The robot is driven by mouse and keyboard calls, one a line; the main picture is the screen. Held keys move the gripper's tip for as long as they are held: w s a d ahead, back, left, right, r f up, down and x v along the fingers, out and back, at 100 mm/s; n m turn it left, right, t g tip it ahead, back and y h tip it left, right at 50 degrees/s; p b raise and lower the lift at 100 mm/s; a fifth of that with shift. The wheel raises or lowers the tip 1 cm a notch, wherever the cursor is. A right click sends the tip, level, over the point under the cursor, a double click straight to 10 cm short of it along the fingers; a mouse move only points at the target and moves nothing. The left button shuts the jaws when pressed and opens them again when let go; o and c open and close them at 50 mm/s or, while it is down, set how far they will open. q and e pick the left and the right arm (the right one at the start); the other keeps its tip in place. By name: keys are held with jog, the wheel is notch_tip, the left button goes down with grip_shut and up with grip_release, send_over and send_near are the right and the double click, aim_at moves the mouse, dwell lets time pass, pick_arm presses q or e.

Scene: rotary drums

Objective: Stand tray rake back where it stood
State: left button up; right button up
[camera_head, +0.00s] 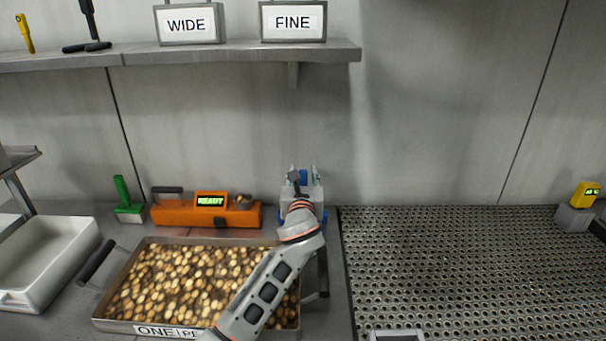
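My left gripper (303,172) reaches toward the back wall, just right of the orange unit. Its two fingertips stand apart with a blue upright piece (303,178) between them, and a gap seems to show on each side. More blue shows low on both sides of the gripper, so this looks like a blue tool with a wide foot, perhaps the tray rake; my gripper hides most of it. I cannot tell whether it touches the bench. My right gripper is not in view.
A tray of pale pieces (105,311) with black handles lies under my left arm. Behind it are an orange READY unit (180,214) and a green-handled tool (124,192). A white bin (75,268) is left, a perforated surface (460,270) right. A shelf (230,54) hangs above.

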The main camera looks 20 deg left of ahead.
pick_arm(q)
jog(key=shift+r, duration=0.1)
jog(key=v, duration=1.2)
jog(key=shift+p, duration=0.3)
